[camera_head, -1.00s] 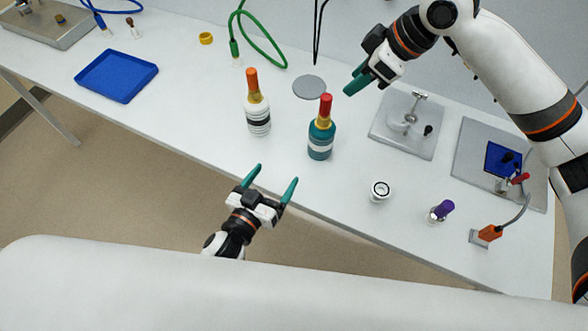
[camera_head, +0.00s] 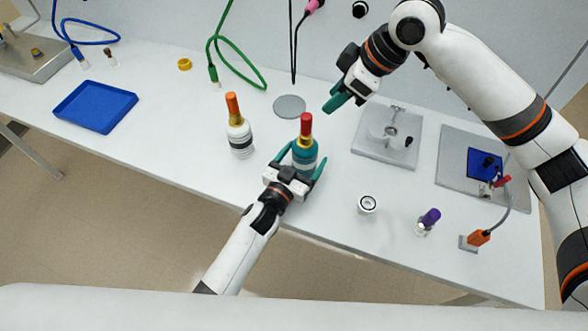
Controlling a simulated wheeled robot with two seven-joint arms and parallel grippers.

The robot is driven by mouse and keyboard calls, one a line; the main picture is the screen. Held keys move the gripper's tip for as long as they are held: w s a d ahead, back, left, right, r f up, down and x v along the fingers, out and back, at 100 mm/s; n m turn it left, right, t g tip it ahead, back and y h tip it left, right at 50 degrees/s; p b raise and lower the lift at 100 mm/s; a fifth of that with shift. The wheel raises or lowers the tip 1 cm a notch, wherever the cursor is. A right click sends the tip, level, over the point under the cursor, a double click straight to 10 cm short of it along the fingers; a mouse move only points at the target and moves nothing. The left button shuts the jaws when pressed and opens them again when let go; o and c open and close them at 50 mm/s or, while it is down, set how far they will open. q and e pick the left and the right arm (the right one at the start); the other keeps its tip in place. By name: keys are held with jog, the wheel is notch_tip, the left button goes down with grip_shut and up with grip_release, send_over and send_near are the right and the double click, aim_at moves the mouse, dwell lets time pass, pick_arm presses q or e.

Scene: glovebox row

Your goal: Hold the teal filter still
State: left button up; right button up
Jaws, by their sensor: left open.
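The teal filter (camera_head: 307,149) is a bottle-shaped piece with a pale band, a gold neck and a red top. It stands upright on the white bench, right of the middle. My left gripper (camera_head: 300,165) is open around it, one teal finger on each side; I cannot tell whether either finger touches it. The gripper's body hides the filter's lower part. My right gripper (camera_head: 338,101) hangs empty above the bench, up and right of the filter; its fingers look close together, and their gap is unclear.
A white filter (camera_head: 238,138) with an orange top stands to the left. A grey disc (camera_head: 289,106) lies behind. A white ring-topped piece (camera_head: 367,204), a purple-capped vial (camera_head: 428,219) and a grey fixture plate (camera_head: 387,146) are to the right. A blue tray (camera_head: 95,106) lies far left.

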pick_arm(q)
jog(key=shift+w+d, duration=0.25)
jog(key=shift+w, duration=0.25)
jog(key=c, duration=1.2)
